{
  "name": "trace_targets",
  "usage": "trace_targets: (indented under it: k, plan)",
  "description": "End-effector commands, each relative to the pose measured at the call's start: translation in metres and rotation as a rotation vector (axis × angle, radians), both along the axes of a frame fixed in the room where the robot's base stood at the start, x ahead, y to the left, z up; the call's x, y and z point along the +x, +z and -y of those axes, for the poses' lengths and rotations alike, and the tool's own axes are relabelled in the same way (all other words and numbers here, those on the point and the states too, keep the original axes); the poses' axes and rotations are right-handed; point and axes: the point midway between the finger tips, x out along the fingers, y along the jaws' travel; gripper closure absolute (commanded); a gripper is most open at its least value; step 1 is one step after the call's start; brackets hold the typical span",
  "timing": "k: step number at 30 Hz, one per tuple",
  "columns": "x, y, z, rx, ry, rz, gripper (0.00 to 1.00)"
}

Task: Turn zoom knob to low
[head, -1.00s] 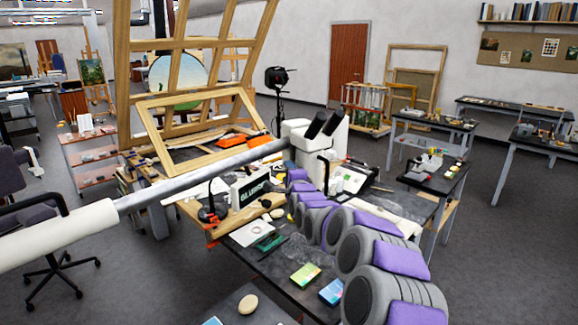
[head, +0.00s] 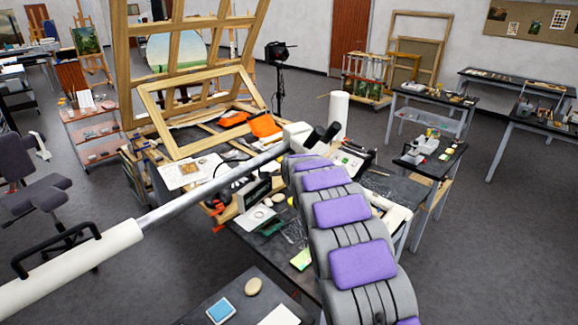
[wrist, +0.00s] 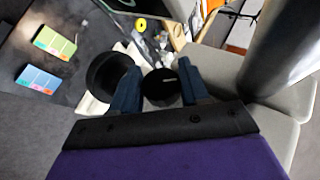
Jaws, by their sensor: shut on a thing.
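The white microscope head (head: 297,133) with black eyepieces (head: 326,134) sits at the end of a metal boom (head: 205,188) over the bench. My arm hides its lower part and my gripper in the head view. In the wrist view my gripper (wrist: 158,90) has its two dark blue fingers on either side of a round black part with a small pale mark, which looks like the zoom knob (wrist: 160,90). The fingers are shut on it. A larger black round part (wrist: 106,76), probably an eyepiece, is beside the left finger. The mark's setting cannot be read.
The thick grey boom (wrist: 290,45) passes close on the right in the wrist view. A green card (wrist: 55,43) and a blue card (wrist: 42,79) lie on the dark bench. A wooden easel frame (head: 195,110) stands behind.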

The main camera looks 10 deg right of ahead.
Motion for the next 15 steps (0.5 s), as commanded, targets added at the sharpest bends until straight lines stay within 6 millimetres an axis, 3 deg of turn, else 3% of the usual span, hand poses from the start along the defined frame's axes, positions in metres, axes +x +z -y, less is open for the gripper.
trace_targets:
  k: [15]
  plan:
    - [-0.0011, -0.0051, 0.0011, -0.045, -0.002, -0.118, 0.85]
